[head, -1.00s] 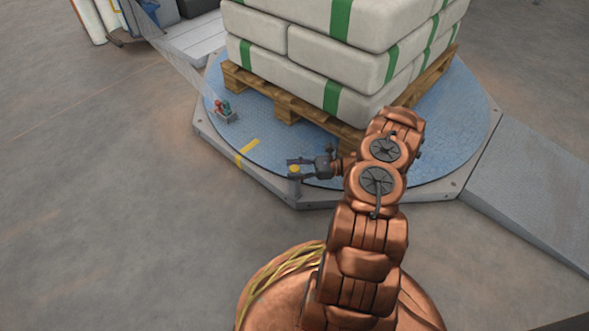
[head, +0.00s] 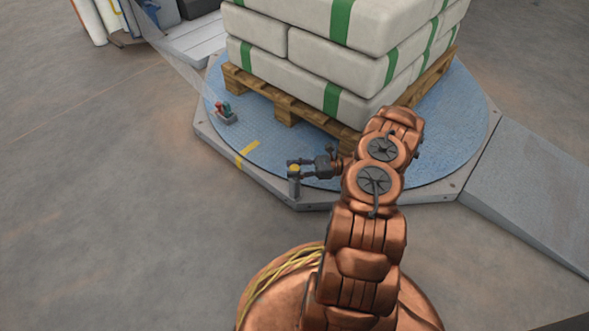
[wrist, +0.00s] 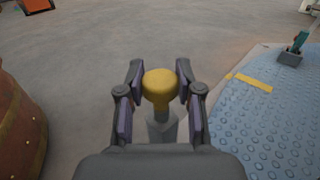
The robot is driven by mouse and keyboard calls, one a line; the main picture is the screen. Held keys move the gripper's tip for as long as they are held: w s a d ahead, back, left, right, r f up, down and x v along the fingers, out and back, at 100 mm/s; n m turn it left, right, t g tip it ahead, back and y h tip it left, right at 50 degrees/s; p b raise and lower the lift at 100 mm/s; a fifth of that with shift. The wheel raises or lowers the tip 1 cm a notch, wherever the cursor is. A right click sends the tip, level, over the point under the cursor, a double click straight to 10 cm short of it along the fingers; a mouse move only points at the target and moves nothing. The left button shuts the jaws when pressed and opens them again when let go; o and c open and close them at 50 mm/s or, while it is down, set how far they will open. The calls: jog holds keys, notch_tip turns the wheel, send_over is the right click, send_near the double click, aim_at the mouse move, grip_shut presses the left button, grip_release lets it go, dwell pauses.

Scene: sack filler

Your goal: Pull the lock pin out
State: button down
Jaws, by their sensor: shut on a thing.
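The lock pin has a round yellow knob (wrist: 159,87), seen between my fingers in the wrist view. The yellow knob also shows in the head view (head: 294,168). Below it is a grey post (wrist: 161,128) at the edge of the blue turntable (head: 262,136); the post also shows in the head view (head: 294,187). My gripper (wrist: 158,84) is shut on the knob, with a finger on each side of it. In the head view my gripper (head: 303,168) reaches in from the right. The pin's shaft is hidden from me.
A wooden pallet (head: 286,107) stacked with white, green-striped sacks (head: 308,55) stands on the turntable just behind my gripper. A small red and teal device (head: 225,112) sits on the turntable's left. A grey ramp (head: 535,185) lies at right.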

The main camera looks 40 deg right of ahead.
aim_at(295, 168)
jog(key=shift+r+p, duration=0.95)
jog(key=shift+r, duration=0.65)
jog(key=c, duration=0.8)
grip_release()
jog(key=shift+o, duration=0.2)
jog(key=shift+s+d, duration=0.1)
jog(key=v, duration=1.1)
jog(key=shift+s+d, duration=0.15)
jog(key=shift+d, duration=0.2)
